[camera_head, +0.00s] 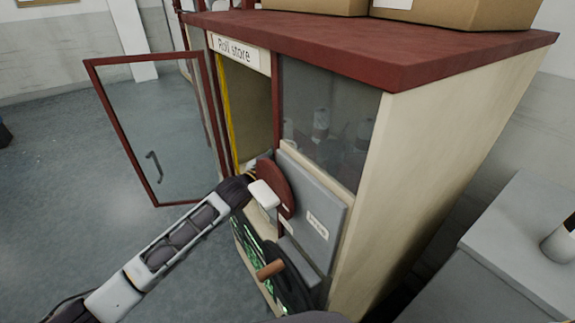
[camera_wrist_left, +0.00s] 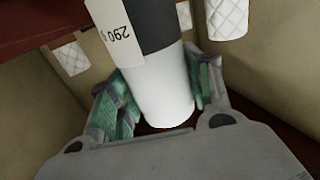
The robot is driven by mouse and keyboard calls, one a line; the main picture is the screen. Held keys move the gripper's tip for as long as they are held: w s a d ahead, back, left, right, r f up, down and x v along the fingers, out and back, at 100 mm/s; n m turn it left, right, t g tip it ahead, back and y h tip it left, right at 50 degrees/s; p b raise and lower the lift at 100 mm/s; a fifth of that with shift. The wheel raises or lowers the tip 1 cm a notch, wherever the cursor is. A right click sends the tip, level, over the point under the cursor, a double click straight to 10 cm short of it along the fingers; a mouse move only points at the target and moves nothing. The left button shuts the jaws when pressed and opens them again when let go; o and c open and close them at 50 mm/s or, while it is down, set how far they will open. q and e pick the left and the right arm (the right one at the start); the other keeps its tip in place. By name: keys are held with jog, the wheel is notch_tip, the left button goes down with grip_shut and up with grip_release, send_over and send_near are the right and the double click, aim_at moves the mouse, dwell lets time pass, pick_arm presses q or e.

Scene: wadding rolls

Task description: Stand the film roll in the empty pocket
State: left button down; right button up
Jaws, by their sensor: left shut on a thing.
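The film roll (camera_wrist_left: 165,95) is a white cylinder with a black band and a label reading "290 g". It fills the middle of the left wrist view, and its top runs out of the frame. My left gripper (camera_wrist_left: 156,88) is shut on it, with green pads against both sides. In the head view my left arm reaches to the opening of the roll store cabinet (camera_head: 238,50), and the fingers and held roll cannot be made out there. The empty pocket cannot be told apart in these views. My right gripper is not in view.
White quilted rolls (camera_wrist_left: 70,58) stand or hang at the sides in the left wrist view. The glass door (camera_head: 150,120) is swung open to the left. Dim rolls (camera_head: 320,128) show behind the fixed pane. A white and black roll (camera_head: 560,243) stands on a grey surface at right.

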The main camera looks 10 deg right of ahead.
pick_arm(q)
notch_tip(320, 180, down, 4)
jog(key=shift+r, duration=0.2)
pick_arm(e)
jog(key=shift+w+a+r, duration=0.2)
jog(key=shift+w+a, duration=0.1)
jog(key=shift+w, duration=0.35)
pick_arm(q)
jog(key=shift+f, duration=0.2)
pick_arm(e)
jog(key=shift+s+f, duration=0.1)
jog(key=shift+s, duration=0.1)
pick_arm(q)
jog(key=c, duration=0.6)
grip_release()
jog(key=shift+c, duration=0.2)
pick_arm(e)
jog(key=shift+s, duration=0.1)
pick_arm(q)
jog(key=shift+r, duration=0.1)
jog(key=v, duration=1.2)
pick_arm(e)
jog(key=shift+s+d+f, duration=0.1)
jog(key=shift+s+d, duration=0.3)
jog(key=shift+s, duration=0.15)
